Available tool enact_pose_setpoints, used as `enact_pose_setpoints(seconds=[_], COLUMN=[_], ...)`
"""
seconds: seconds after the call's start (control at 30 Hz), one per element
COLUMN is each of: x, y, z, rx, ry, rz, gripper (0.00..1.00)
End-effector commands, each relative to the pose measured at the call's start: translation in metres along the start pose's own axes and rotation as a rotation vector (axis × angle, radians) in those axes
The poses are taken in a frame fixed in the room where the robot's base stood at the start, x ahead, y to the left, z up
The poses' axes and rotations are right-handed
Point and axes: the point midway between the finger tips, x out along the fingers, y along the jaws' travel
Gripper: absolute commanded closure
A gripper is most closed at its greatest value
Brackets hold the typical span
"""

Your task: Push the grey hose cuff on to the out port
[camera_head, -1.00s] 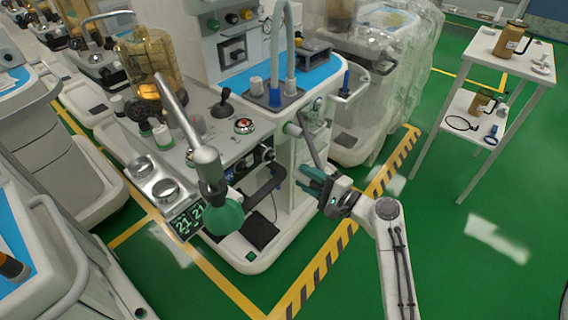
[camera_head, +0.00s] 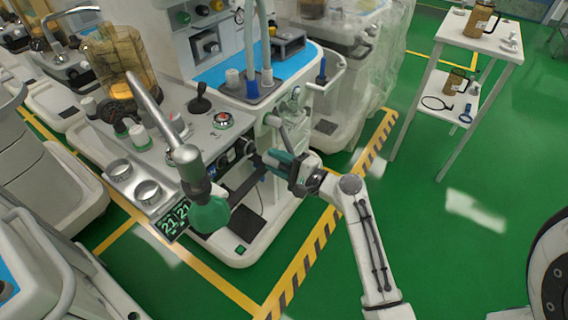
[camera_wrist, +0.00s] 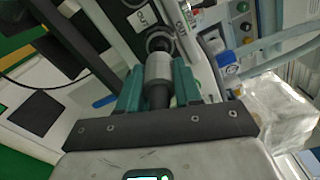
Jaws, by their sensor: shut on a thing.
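My gripper (camera_head: 272,163) is at the front of the anaesthesia cart, with its teal fingers pointing left towards the cart's panel. In the wrist view my gripper (camera_wrist: 158,88) is shut on the grey hose cuff (camera_wrist: 158,68), one finger on each side. The cuff's far end is very close to the port. I cannot tell whether they touch. In the head view the fingers hide the cuff.
A grey tube (camera_head: 283,134) slants down from the cart just above my gripper. A green bag (camera_head: 211,214) hangs to the left. A white side table (camera_head: 478,48) with jugs stands at the right. Green floor is open between table and cart.

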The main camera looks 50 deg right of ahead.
Motion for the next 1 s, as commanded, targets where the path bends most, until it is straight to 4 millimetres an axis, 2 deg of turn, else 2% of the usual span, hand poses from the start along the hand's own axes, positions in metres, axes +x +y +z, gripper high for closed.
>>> enact_pose_setpoints(seconds=[0.33,1.0], x=[0.022,0.025], y=[-0.001,-0.001], z=[0.0,0.001], rx=[-0.001,-0.001], ry=[-0.001,-0.001], rz=[-0.001,0.0], gripper=[0.95,0.95])
